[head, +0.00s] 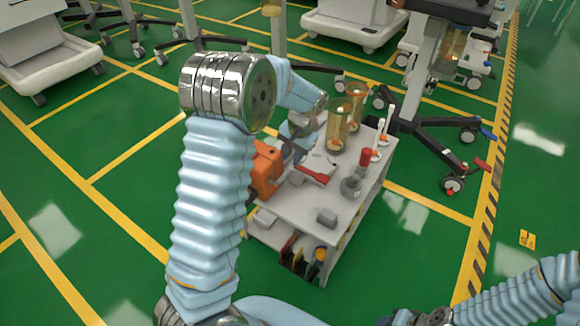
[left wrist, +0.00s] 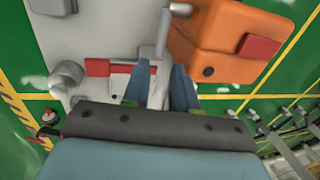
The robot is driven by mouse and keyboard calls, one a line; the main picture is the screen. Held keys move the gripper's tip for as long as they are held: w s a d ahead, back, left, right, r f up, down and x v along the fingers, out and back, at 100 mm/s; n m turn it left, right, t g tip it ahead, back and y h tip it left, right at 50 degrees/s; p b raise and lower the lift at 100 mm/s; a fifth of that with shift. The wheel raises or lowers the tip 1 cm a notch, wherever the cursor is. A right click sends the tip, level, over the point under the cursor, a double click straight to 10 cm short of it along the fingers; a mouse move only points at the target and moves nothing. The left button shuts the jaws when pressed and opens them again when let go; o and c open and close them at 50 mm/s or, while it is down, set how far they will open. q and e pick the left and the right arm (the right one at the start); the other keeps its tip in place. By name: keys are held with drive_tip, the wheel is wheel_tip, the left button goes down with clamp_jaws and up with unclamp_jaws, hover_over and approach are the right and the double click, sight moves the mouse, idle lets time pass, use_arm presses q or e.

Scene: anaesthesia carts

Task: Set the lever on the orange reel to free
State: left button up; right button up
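The orange reel (head: 265,170) sits at the left edge of the cart top, partly behind my left arm. In the left wrist view the orange reel (left wrist: 215,40) is at upper right, with a red block and a dark round knob on it. Which part is its lever, and how it is set, I cannot tell. My left gripper (head: 296,150) is beside the reel, over the cart top. My right gripper is out of view.
The white cart top (head: 310,205) also holds a red-handled tool (head: 313,174), amber cylinders (head: 338,125), a red-topped grey fitting (head: 352,184) and a small grey block (head: 327,217). A wheeled stand (head: 425,130) is behind right.

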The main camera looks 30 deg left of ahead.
sight(288, 170)
use_arm(q)
drive_tip(key=f, duration=0.2)
drive_tip(key=a+f, duration=0.1)
drive_tip(key=f, duration=0.2)
drive_tip(key=shift+f, duration=0.35)
clamp_jaws()
